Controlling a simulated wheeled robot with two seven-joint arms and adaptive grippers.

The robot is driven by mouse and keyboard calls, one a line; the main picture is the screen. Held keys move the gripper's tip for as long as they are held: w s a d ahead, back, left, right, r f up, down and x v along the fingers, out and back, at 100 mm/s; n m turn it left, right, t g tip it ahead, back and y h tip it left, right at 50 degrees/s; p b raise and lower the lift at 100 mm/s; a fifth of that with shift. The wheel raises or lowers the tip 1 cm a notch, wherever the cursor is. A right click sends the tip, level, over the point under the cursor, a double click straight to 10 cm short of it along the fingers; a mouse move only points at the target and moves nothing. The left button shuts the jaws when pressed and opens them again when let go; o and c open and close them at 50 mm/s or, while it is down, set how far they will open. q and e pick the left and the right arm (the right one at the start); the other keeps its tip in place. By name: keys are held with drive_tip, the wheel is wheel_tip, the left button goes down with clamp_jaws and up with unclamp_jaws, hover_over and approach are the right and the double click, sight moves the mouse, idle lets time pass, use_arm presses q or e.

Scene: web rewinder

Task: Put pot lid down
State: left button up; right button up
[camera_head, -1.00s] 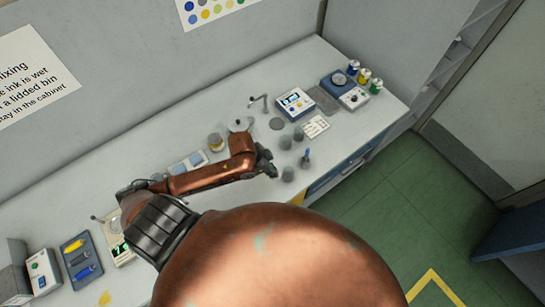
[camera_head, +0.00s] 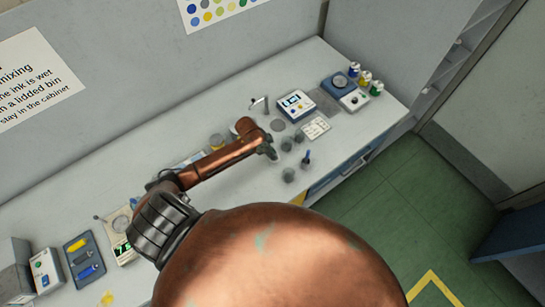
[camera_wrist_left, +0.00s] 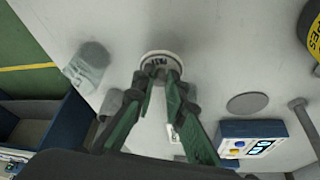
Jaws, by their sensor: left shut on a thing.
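My left gripper (camera_head: 268,152) is over the counter, at the end of the copper arm that comes in from the left. In the left wrist view, the fingers of my left gripper (camera_wrist_left: 160,82) are closed on a small round thing with a pale rim and dark lettering, which looks like the pot lid (camera_wrist_left: 158,60). Its underside and its height above the counter cannot be told. In the head view the lid cannot be made out at the gripper. My right gripper is not in view.
A flat grey disc (camera_wrist_left: 247,103) lies beside the blue-and-white device (camera_wrist_left: 250,138). A clear cup (camera_wrist_left: 88,62) stands to the left. Several grey cups (camera_head: 288,174) stand near the counter's front edge. An amber jar (camera_head: 216,141) and a tap (camera_head: 258,103) are behind the arm.

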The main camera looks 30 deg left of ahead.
use_arm(q)
drive_tip(key=shift+f, duration=1.4)
drive_tip(key=shift+f, duration=0.2)
drive_tip(key=o, duration=0.7)
drive_tip(key=shift+o, duration=0.2)
drive_tip(key=shift+r, duration=0.25)
drive_tip(key=v, duration=1.2)
drive_tip(key=shift+d, duration=0.1)
